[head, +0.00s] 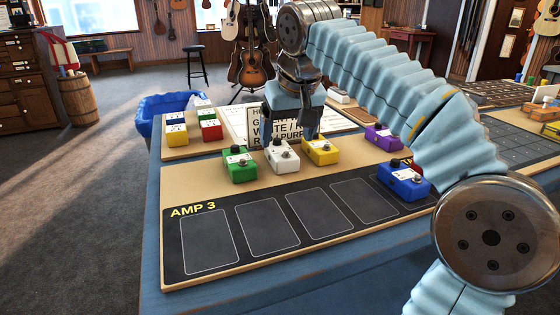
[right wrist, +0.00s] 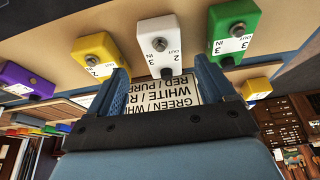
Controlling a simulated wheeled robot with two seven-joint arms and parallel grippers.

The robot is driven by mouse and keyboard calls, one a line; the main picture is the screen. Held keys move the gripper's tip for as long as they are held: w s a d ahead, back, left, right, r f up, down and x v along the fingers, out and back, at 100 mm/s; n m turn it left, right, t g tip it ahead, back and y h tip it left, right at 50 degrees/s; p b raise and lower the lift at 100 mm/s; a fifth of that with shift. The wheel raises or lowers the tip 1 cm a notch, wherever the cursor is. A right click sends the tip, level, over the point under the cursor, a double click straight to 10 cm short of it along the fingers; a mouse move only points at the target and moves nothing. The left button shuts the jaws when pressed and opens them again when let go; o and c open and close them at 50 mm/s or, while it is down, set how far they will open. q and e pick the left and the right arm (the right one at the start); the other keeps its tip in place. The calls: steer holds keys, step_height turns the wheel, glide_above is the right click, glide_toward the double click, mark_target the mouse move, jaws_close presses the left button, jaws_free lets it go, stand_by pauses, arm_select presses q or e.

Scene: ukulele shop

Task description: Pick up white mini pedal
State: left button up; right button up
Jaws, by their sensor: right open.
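The white mini pedal (head: 282,156) stands upright on the wooden board between a green pedal (head: 239,165) and a yellow pedal (head: 320,152). My right gripper (head: 290,135) is just behind and above the white pedal, pointing down, its fingers spread and empty. In the right wrist view, the white pedal (right wrist: 160,45) lies ahead, between the lines of the two open fingers (right wrist: 163,75). The yellow pedal (right wrist: 99,54) and green pedal (right wrist: 233,28) flank it there. I cannot tell whether a finger touches any pedal. My left gripper is out of view.
A printed sign (head: 262,124) stands close behind the white pedal. A blue pedal (head: 403,180) and a purple pedal (head: 382,137) are to the right. The dark AMP 3 panel (head: 209,240) in front has empty outlined slots. My right arm crosses the right side.

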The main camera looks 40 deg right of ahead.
mark_target(282, 151)
steer(key=x, duration=0.2)
steer(key=b+x, duration=0.1)
steer(key=x, duration=0.2)
steer(key=shift+w+a+f, duration=0.2)
steer(key=shift+w+f, duration=0.05)
steer(key=c, duration=1.1)
